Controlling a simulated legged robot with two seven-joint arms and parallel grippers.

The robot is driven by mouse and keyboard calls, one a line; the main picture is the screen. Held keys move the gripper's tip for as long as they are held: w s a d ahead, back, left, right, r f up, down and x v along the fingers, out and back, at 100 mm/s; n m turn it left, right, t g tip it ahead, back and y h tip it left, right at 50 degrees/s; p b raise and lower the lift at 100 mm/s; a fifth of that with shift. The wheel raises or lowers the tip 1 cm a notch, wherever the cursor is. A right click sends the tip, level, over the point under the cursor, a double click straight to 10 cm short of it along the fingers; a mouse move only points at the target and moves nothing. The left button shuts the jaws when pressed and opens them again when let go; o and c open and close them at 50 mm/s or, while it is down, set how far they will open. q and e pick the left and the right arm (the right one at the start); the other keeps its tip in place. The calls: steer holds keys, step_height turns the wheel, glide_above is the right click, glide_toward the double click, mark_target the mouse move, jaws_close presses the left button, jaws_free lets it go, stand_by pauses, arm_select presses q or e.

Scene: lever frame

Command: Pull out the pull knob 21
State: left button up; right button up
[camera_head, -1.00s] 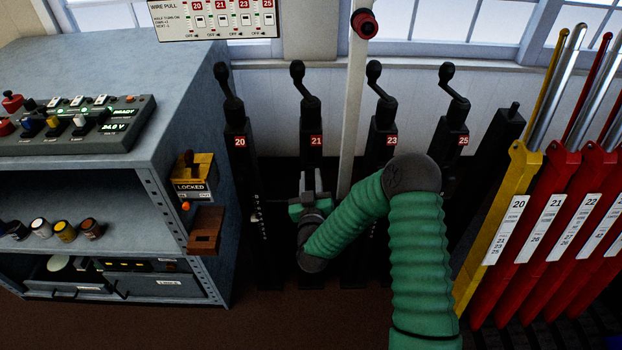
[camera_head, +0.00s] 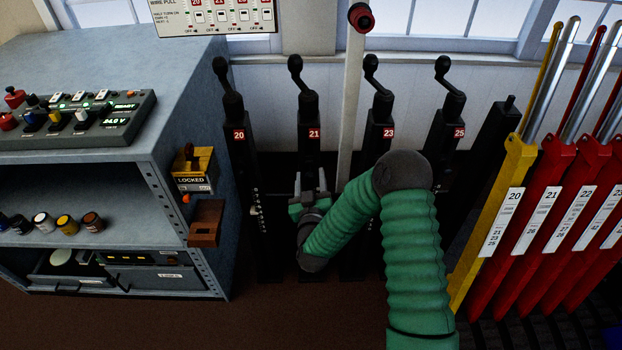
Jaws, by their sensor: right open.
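The black stand marked 21 (camera_head: 308,115) stands upright with a cranked handle (camera_head: 297,68) on top. My right gripper (camera_head: 309,188) is in front of its lower part, with the two fingers pointing up and apart. The gripper is open, and I see nothing held between the fingers. I cannot make out pull knob 21; the gripper and my green arm cover part of that stand. Whether the gripper touches the stand I cannot tell. My left gripper is not in view.
Similar stands marked 20 (camera_head: 238,118), 23 (camera_head: 378,118) and 25 (camera_head: 446,120) flank it. A white pole (camera_head: 350,110) rises between 21 and 23. A grey cabinet (camera_head: 135,160) is at the left. Yellow (camera_head: 480,230) and red (camera_head: 545,200) levers crowd the right.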

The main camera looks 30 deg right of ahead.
steer(key=shift+a+r, duration=0.2)
steer(key=shift+a, duration=0.1)
steer(key=shift+s+a, duration=0.2)
arm_select(q)
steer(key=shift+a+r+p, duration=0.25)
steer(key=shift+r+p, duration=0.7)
steer(key=shift+p, duration=0.05)
arm_select(e)
steer(key=v, duration=1.6)
steer(key=shift+s+f, duration=0.1)
steer(key=shift+f, duration=0.05)
